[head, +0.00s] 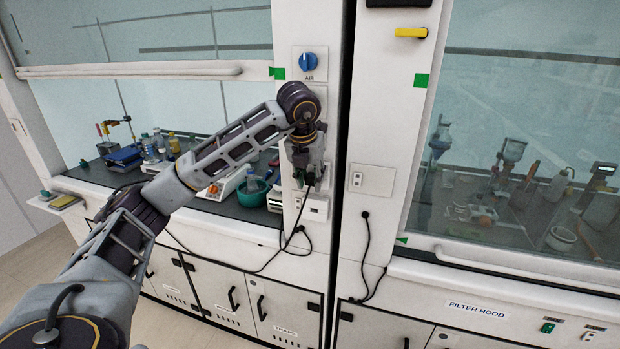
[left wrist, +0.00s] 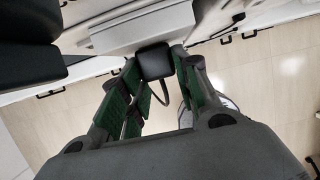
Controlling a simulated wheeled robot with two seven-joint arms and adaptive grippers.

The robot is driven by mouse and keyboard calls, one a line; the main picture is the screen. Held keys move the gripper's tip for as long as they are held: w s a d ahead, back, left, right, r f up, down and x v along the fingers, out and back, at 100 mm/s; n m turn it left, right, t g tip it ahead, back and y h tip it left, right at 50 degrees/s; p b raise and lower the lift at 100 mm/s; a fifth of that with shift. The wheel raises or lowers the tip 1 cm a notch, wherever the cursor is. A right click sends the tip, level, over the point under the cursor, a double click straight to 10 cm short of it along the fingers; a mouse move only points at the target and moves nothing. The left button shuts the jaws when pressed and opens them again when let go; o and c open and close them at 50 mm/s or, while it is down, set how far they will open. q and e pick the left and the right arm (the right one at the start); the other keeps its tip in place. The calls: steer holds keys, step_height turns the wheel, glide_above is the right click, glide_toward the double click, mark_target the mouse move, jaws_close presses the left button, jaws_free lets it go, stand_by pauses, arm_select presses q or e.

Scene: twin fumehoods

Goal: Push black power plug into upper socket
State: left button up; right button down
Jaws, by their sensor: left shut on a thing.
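My left gripper (head: 307,178) is at the white post between the hoods, in front of the wall sockets there. It is shut on the black power plug, which shows between the green finger pads in the left wrist view (left wrist: 155,62). A black cord (head: 299,217) hangs down from the plug. The upper socket is hidden behind my gripper and wrist in the head view. A white lower socket box (head: 316,209) shows just below the gripper. I cannot tell whether the plug touches a socket. My right gripper is not in view.
A blue air knob (head: 309,61) is above my wrist. Another socket plate (head: 371,180) and a corded plug (head: 365,214) are on the right post. A green bowl (head: 250,194) and bottles stand in the left hood. The right hood sash is at the right.

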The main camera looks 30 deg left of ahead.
arm_select(q)
steer(key=shift+w+r, duration=0.1)
steer(key=o, duration=0.7)
steer(key=shift+c, duration=0.2)
steer(key=o, duration=0.4)
steer(key=shift+w, duration=0.1)
steer(key=shift+v, duration=5.95)
